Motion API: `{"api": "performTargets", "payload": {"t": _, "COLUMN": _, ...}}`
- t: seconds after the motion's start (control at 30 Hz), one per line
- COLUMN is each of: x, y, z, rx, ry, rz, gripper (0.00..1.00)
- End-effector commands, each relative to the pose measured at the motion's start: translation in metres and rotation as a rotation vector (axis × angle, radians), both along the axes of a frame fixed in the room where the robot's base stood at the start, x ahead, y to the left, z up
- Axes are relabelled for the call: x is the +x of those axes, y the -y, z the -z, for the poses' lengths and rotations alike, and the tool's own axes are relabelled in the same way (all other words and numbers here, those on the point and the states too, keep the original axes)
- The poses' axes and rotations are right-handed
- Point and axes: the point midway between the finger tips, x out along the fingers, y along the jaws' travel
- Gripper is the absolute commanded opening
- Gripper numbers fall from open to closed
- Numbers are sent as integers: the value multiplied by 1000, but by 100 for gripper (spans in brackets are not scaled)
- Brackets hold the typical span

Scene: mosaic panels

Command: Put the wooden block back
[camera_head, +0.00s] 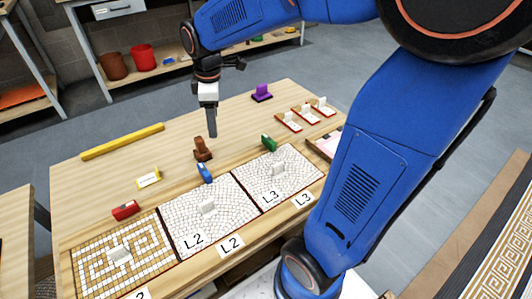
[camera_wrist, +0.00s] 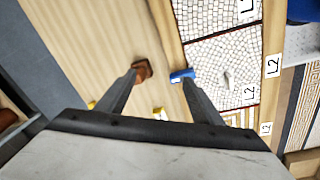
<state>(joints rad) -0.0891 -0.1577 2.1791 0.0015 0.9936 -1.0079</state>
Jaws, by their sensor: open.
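A brown, wooden-looking block (camera_head: 202,149) with an upright grip stands on the tabletop, behind the blue piece. It also shows in the wrist view (camera_wrist: 143,70), close to the tip of the left finger in the picture. My gripper (camera_head: 212,133) points down above the table, just behind and to the right of the block in the head view. In the wrist view its two fingers (camera_wrist: 160,78) are spread wide with nothing between their tips. I cannot tell whether a finger touches the block.
Three mosaic panels (camera_head: 182,222) line the table's front edge. Red (camera_head: 126,210), blue (camera_head: 205,172) and green (camera_head: 268,142) pieces lie behind them. A yellow bar (camera_head: 122,141) lies at the back left, a purple piece (camera_head: 262,92) at the back. Small red-edged tiles (camera_head: 288,122) lie to the right.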

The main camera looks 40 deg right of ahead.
Motion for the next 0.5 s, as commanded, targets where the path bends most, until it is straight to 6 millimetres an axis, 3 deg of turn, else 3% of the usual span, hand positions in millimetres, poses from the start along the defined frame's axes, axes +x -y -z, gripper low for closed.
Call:
{"api": "performTargets", "payload": {"t": 0.2, "x": -50, "y": 12, "z": -18, "rx": 35, "ry": 59, "rz": 217, "gripper": 61}}
{"api": "performTargets", "payload": {"t": 0.5, "x": -114, "y": 24, "z": -27, "rx": 102, "ry": 132, "rz": 514, "gripper": 61}}
